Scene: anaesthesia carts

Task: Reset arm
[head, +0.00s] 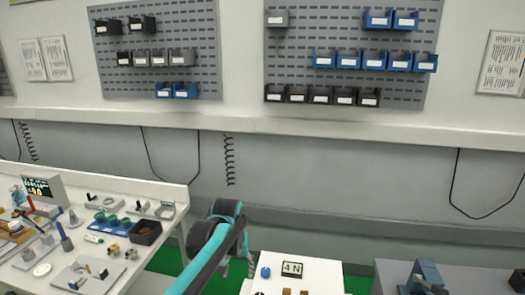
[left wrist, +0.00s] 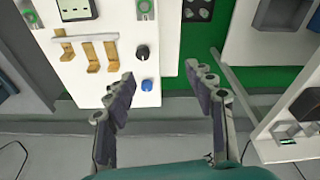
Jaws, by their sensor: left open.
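My left arm, teal and dark grey, rises from the bottom of the head view and bends down at a wrist beside the white cart (head: 318,272). My left gripper (left wrist: 164,76) shows clearly in the left wrist view, its two dark fingers wide apart with nothing between them. The white cart top (left wrist: 95,85) shows beyond the fingers, with brass brackets (left wrist: 87,55), a black knob (left wrist: 142,52) and a blue knob (left wrist: 147,85). The blue knob also shows in the head view (head: 265,272), near a "4 N" label (head: 292,268). My right gripper is not in view.
A white workbench (head: 120,183) with tools, a lit display (head: 42,188) and a dark bin (head: 145,232) stands at the left. A grey unit (head: 455,278) stands at the lower right. Bin panels (head: 155,65) hang on the wall. Green floor (head: 165,262) shows between bench and cart.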

